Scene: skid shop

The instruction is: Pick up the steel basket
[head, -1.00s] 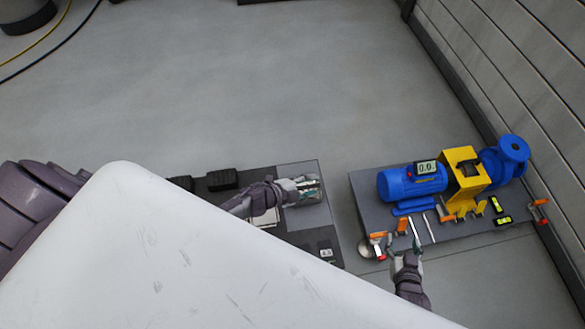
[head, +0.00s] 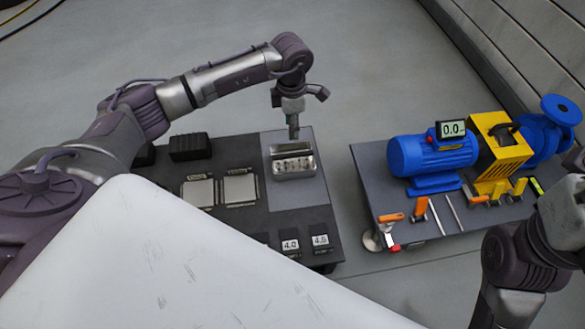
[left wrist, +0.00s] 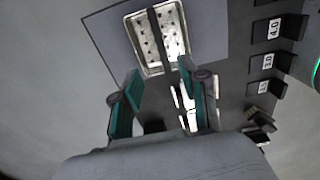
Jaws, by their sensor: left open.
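The steel basket (head: 294,170) is a small shiny open box with holes, standing on a lighter grey pad (head: 312,190) on the dark bench. My left gripper (head: 293,132) is above the basket's far side, open and empty. In the left wrist view the basket (left wrist: 175,35) lies beyond the open fingers (left wrist: 162,85), with a dark bar across its middle. I cannot tell whether the fingertips touch it. My right arm shows at the lower right, but its gripper is out of view.
The dark bench (head: 240,228) also holds two square plates (head: 240,188), black blocks (head: 189,147) and numbered blocks (head: 320,241). To the right, past a gap, a second bench carries a blue motor (head: 432,158), a yellow guard (head: 500,150) and orange-handled tools (head: 421,208).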

